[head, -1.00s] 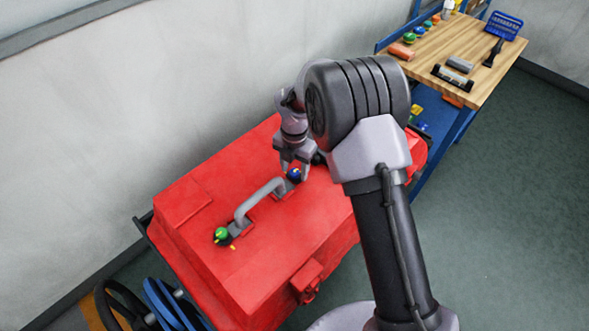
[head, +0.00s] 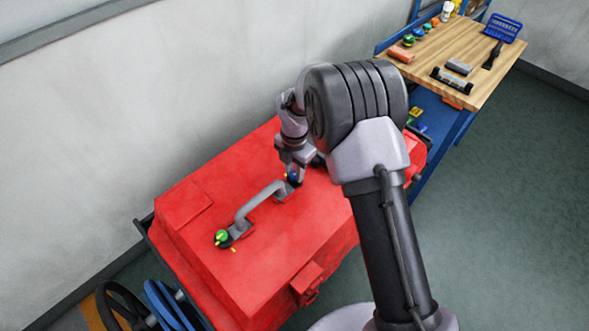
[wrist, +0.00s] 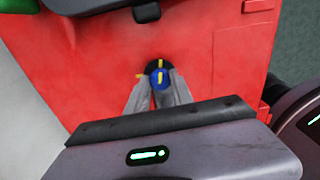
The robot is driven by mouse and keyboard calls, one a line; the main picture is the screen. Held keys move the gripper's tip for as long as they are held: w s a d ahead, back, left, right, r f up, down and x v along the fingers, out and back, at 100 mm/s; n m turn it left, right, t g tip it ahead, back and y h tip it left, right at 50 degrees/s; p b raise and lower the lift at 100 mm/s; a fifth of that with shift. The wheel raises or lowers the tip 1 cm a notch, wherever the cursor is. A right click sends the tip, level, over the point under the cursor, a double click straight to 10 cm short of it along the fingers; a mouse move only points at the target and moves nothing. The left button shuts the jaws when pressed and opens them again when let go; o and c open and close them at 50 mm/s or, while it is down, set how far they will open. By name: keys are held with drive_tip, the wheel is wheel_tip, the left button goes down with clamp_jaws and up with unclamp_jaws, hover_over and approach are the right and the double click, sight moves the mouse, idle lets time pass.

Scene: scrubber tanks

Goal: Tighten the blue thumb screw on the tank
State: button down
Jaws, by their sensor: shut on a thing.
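The red tank (head: 262,235) fills the middle of the head view, with a grey handle (head: 258,200) on its top. The blue thumb screw (head: 292,177) sits at the far end of the handle, largely hidden by my gripper (head: 294,174). In the wrist view the blue thumb screw (wrist: 159,79) shows a yellow mark on its top, a black base around it and another yellow mark to its left. My gripper (wrist: 158,82) points down at it, with one finger on each side, shut on it. A green thumb screw (head: 222,237) stands at the near end of the handle.
A wooden workbench (head: 463,45) with several tools and coloured knobs stands at the back right. Blue and black wheels (head: 165,303) lie at the lower left. A grey wall (head: 120,110) runs behind the tank. Open floor (head: 500,220) lies to the right.

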drive_tip(key=m+p, duration=0.1)
drive_tip(key=m, duration=1.1)
drive_tip(key=shift+m, duration=0.3)
drive_tip(key=m+b, duration=0.1)
drive_tip(key=m, duration=0.5)
drive_tip(key=shift+w, duration=0.1)
drive_tip(key=m+b, duration=0.1)
drive_tip(key=m, duration=0.6)
drive_tip(key=shift+m, duration=0.3)
drive_tip(key=m+b, duration=0.1)
drive_tip(key=m, duration=0.2)
drive_tip(key=shift+m, duration=0.4)
drive_tip(key=m+b, duration=0.1)
drive_tip(key=m, duration=0.2)
drive_tip(key=shift+m, duration=0.3)
drive_tip(key=m+b, duration=0.1)
drive_tip(key=m, duration=0.2)
drive_tip(key=shift+m, duration=0.3)
drive_tip(key=m+b, duration=0.1)
drive_tip(key=m, duration=0.2)
drive_tip(key=shift+m, duration=0.3)
drive_tip(key=m+b, duration=0.2)
drive_tip(key=m, duration=0.3)
drive_tip(key=m+b, duration=0.2)
drive_tip(key=m, duration=0.3)
drive_tip(key=shift+r, duration=0.1)
drive_tip(key=shift+m, duration=0.4)
